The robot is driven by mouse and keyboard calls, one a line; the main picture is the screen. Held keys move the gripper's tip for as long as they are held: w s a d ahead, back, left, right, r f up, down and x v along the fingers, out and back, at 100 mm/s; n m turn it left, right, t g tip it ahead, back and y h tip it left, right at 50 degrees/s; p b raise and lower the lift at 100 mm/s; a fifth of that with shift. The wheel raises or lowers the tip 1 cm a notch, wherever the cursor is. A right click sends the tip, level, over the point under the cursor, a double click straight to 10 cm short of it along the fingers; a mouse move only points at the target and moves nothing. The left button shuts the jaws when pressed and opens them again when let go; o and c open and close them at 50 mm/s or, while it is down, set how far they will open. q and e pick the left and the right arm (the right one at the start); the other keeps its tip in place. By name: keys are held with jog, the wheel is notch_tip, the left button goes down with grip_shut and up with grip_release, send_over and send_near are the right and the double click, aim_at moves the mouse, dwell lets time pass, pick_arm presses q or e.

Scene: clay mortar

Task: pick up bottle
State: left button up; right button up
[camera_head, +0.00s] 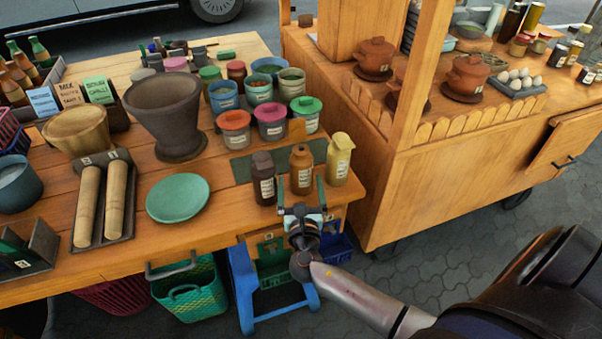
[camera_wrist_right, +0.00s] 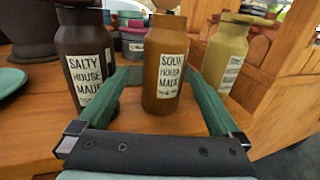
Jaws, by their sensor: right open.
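Three bottles stand upright in a row near the front right edge of the wooden table. The dark brown bottle (camera_head: 264,179) is labelled "Salty House Made" in the right wrist view (camera_wrist_right: 84,55). The orange-brown middle bottle (camera_head: 301,168), with a label starting "Sour" in the right wrist view (camera_wrist_right: 165,65), is in the centre. The pale yellow bottle (camera_head: 339,160) is on the right (camera_wrist_right: 225,55). My right gripper (camera_head: 301,190) is open, its green fingers on either side of the middle bottle's front (camera_wrist_right: 162,82); I cannot tell whether they touch it. My left gripper is out of view.
Lidded jars (camera_head: 271,121) stand behind the bottles. A green plate (camera_head: 178,198) and a dark mortar (camera_head: 170,110) are to the left. The wooden cart (camera_head: 450,190) stands close on the right. A blue stool (camera_head: 243,285) is below the table edge.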

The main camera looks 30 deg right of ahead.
aim_at(302, 178)
jog(key=x, duration=0.5)
jog(key=shift+s+d+f, duration=0.1)
jog(key=shift+d+f, duration=0.05)
jog(key=shift+d, duration=0.15)
jog(key=shift+c, duration=0.2)
jog(key=c, duration=1.4)
jog(key=shift+r, duration=0.25)
